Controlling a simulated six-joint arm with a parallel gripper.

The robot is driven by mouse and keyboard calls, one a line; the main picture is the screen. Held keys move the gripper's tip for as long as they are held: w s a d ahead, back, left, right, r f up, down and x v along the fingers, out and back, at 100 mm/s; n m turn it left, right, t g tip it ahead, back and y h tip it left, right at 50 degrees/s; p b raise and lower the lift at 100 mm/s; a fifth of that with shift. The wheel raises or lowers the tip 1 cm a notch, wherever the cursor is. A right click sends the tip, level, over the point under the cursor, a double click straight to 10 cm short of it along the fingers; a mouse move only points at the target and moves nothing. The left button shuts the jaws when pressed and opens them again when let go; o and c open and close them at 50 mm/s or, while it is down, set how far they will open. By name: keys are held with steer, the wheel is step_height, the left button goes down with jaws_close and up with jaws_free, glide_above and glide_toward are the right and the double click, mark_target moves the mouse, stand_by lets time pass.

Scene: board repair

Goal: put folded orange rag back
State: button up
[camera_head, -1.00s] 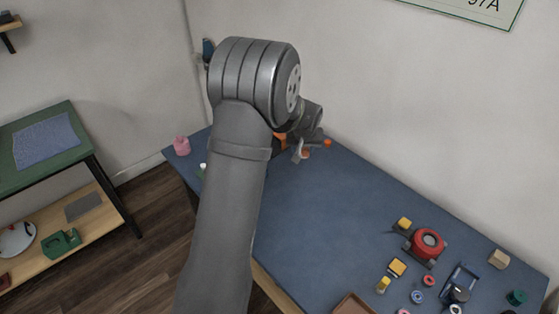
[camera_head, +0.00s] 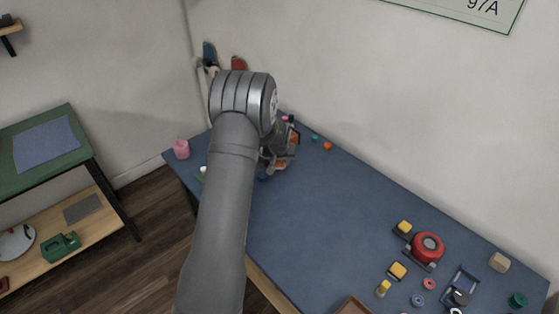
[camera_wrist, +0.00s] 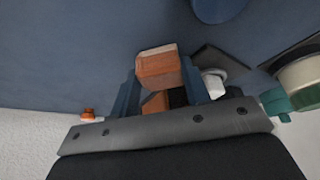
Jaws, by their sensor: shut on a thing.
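The folded orange rag (camera_wrist: 158,62) shows as an orange-brown block between my fingertips in the wrist view. My gripper (camera_wrist: 160,78) is shut on it. In the head view my gripper (camera_head: 276,160) is over the far left part of the blue bench, and a small orange patch, likely the rag (camera_head: 280,164), shows at its lower side. Another orange and black thing (camera_wrist: 156,103) lies behind the fingers in the wrist view. My arm hides part of the bench here, and I cannot tell whether the rag touches the bench top.
A pink item (camera_head: 181,149) stands at the bench's left corner. Small orange (camera_head: 327,146) and teal (camera_head: 315,138) items lie right of my gripper near the wall. A red round device (camera_head: 428,246) and several small parts crowd the right end. The bench middle is clear.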

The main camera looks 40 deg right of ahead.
steer(key=shift+f, duration=0.1)
steer(key=o, duration=1)
steer(key=shift+c, duration=0.2)
steer(key=shift+s+r, duration=0.1)
steer(key=shift+r, duration=0.5)
steer(key=v, duration=1.1)
steer(key=shift+a, duration=0.15)
steer(key=shift+s, duration=0.1)
